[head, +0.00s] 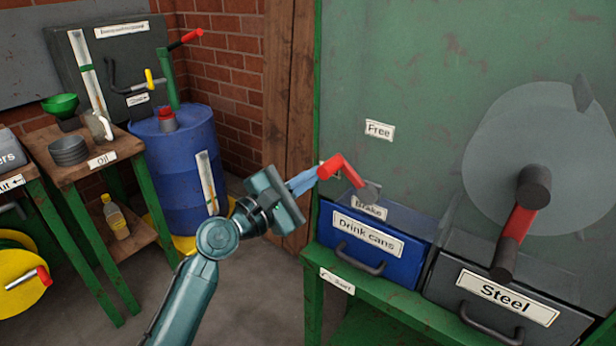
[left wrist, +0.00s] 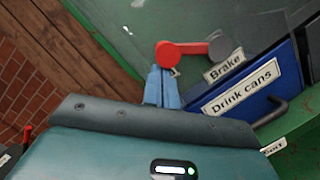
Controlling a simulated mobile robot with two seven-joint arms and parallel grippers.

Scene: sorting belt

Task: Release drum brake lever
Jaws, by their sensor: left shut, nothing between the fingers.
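The brake lever (head: 345,168), a red cranked handle on a dark round pivot, is mounted on the green panel (head: 420,70). From its pivot the arm slants up and left. The "Free" label (head: 380,130) is above it and the "Brake" label (head: 370,207) just below the pivot. In the left wrist view the lever's red knob (left wrist: 180,53) is close ahead. My left gripper (head: 315,176) is shut and empty, its blue fingertips right at the knob; I cannot tell whether they touch. It also shows in the left wrist view (left wrist: 162,74). My right gripper is out of view.
Below the lever are a blue "Drink cans" bin (head: 337,240) and a dark "Steel" bin (head: 450,262) on a green bench (head: 400,310). A large crank wheel (head: 510,120) is at the right. A blue drum (head: 180,170) and wooden table (head: 75,175) stand left.

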